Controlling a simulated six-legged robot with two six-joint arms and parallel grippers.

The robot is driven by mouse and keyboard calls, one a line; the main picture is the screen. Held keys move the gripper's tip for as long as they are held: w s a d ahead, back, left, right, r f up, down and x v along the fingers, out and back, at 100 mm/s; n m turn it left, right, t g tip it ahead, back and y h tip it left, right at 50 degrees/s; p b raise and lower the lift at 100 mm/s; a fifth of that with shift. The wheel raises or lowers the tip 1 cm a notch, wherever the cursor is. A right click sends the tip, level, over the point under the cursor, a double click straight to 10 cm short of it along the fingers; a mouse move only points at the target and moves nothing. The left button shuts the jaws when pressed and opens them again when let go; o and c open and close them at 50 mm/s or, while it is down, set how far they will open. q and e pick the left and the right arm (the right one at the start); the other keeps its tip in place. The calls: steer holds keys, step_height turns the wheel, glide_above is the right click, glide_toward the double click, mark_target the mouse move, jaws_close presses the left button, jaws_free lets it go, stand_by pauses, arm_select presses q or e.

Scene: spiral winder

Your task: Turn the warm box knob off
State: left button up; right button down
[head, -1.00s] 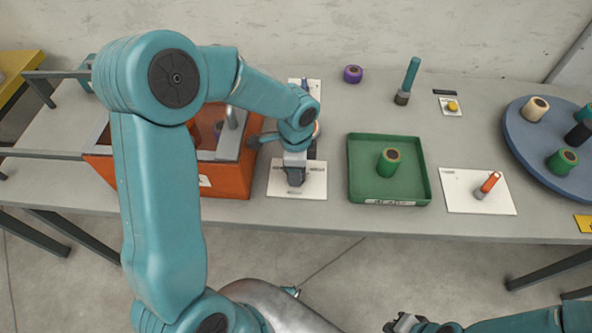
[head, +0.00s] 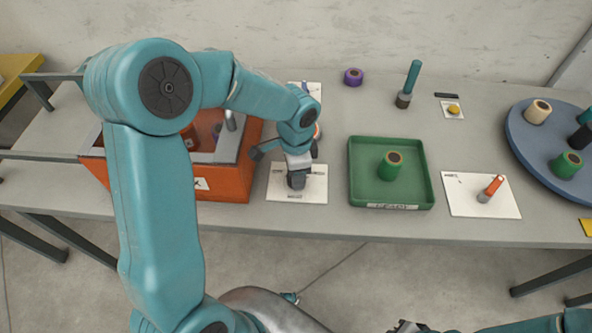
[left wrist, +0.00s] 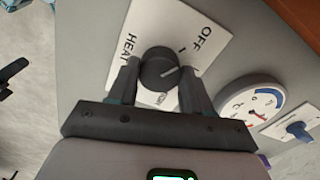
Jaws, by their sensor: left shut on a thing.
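The dark grey round knob (left wrist: 158,66) sits on a white plate (left wrist: 208,22) marked HEAT, OFF and a third label partly hidden by the knob and fingers. Its white pointer line aims right, towards the OFF side, a little below the OFF tick. My left gripper (left wrist: 161,75) is shut on the knob, one finger on each side. In the head view my left gripper (head: 297,181) points down over the plate (head: 312,190) and hides the knob. The orange warm box (head: 228,186) stands left of it. My right gripper (head: 405,327) is partly cut off at the bottom edge.
A round dial gauge (left wrist: 252,103) and a blue switch (left wrist: 299,130) are beside the knob plate. A green tray (head: 417,186) with a green spool stands to the right. A white card (head: 466,207) with an orange-handled thing lies farther right.

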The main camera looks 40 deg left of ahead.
arm_select(q)
steer(key=o, duration=1)
steer(key=shift+o, duration=0.2)
step_height(320, 180, up, 16)
steer(key=p, duration=0.2)
steer(key=shift+r, duration=0.2)
